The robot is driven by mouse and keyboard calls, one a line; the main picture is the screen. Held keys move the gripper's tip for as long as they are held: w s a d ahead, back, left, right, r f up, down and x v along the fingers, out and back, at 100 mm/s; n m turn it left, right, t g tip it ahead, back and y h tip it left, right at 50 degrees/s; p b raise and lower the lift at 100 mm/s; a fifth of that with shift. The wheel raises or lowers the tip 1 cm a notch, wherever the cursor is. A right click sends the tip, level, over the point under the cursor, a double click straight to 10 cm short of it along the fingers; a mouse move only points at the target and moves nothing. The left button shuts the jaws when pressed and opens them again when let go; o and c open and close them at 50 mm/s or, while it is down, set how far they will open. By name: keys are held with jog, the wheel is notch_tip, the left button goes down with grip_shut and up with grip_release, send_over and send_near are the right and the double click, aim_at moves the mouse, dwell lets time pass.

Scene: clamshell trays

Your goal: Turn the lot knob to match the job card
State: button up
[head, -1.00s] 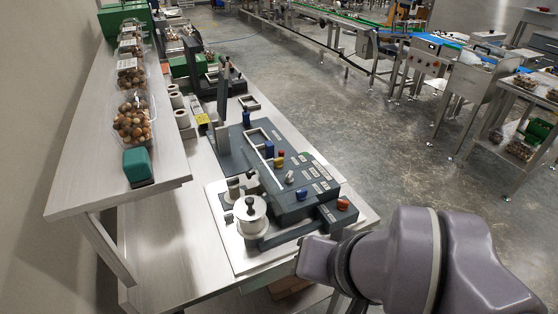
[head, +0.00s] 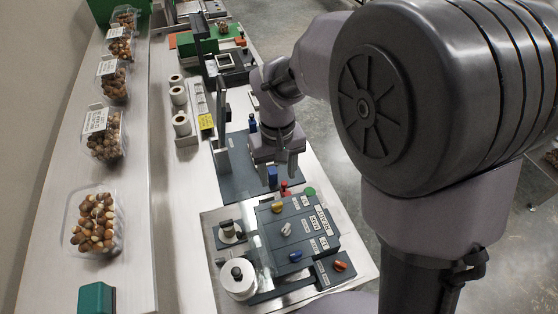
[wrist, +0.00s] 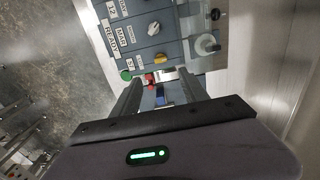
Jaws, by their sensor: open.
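The dark control box (head: 266,243) carries a yellow knob (head: 278,207), a pale grey knob (head: 286,229) and a blue knob (head: 295,257). An orange-red knob (head: 340,265) is on a smaller box at its side. The wrist view shows the yellow knob (wrist: 160,58) and grey knob (wrist: 153,28) beyond the fingers. My gripper (head: 281,172) is open and empty, pointing down behind the box, apart from the knobs. It also shows in the wrist view (wrist: 158,80). I cannot make out a job card.
A blue part (head: 272,176), red buttons (head: 284,187) and a green button (head: 310,191) are close to the fingers. Clamshell trays of nuts (head: 95,222) line the left shelf.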

aim_at(278, 206)
notch_tip(278, 206, down, 14)
jog(key=b, duration=0.3)
jog(key=shift+r, duration=0.2)
jog(key=shift+w+f, duration=0.1)
jog(key=shift+f, duration=0.3)
grip_shut()
